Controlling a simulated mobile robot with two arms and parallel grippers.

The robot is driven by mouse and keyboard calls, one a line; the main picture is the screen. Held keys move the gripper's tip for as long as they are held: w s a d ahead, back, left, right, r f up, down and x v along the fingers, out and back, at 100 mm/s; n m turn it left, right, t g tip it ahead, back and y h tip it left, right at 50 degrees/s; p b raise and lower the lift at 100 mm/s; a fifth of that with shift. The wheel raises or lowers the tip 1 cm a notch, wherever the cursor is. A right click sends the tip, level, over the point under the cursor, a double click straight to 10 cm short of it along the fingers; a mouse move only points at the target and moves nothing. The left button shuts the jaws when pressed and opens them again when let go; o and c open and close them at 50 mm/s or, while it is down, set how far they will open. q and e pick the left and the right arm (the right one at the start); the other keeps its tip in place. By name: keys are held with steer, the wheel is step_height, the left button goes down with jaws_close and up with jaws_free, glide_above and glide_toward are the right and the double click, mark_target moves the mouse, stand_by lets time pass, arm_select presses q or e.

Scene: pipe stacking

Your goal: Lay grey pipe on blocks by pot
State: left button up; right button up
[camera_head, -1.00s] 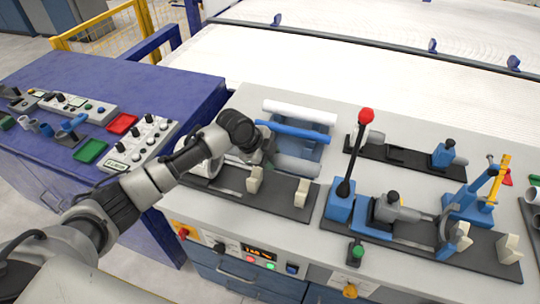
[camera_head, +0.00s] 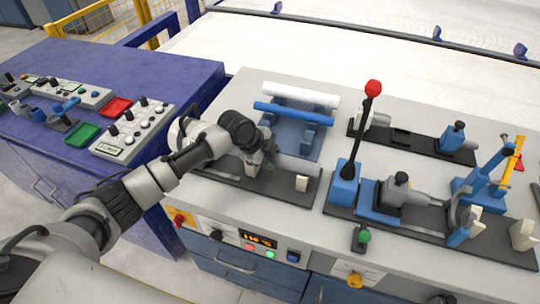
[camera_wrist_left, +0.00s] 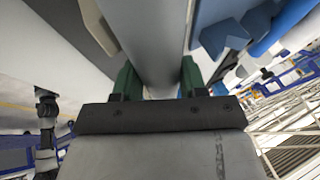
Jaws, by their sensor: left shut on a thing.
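My left gripper (camera_head: 268,165) is shut on the grey pipe (camera_wrist_left: 150,40), which runs between its green fingers in the left wrist view. In the head view the hand is low over a dark base plate (camera_head: 225,178), in front of the blue rack; I cannot make out the pipe there. A cream block (camera_head: 302,183) stands on the plate, right of the gripper. Another cream block (camera_head: 250,166) shows beside the fingers, partly hidden. A round pale part (camera_head: 177,131), perhaps the pot, shows at the plate's left end, mostly behind my arm. I cannot tell whether the pipe touches the blocks.
A blue rack (camera_head: 290,138) behind the gripper bears a white pipe (camera_head: 300,95) and a blue pipe (camera_head: 295,114). A lever with a red knob (camera_head: 373,88) stands to the right, by a blue clamp fixture (camera_head: 400,195). The bench front has buttons and a display.

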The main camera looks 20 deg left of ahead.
arm_select(q)
steer(key=o, duration=1.1)
steer(key=shift+c, duration=0.2)
steer(key=shift+r, duration=0.1)
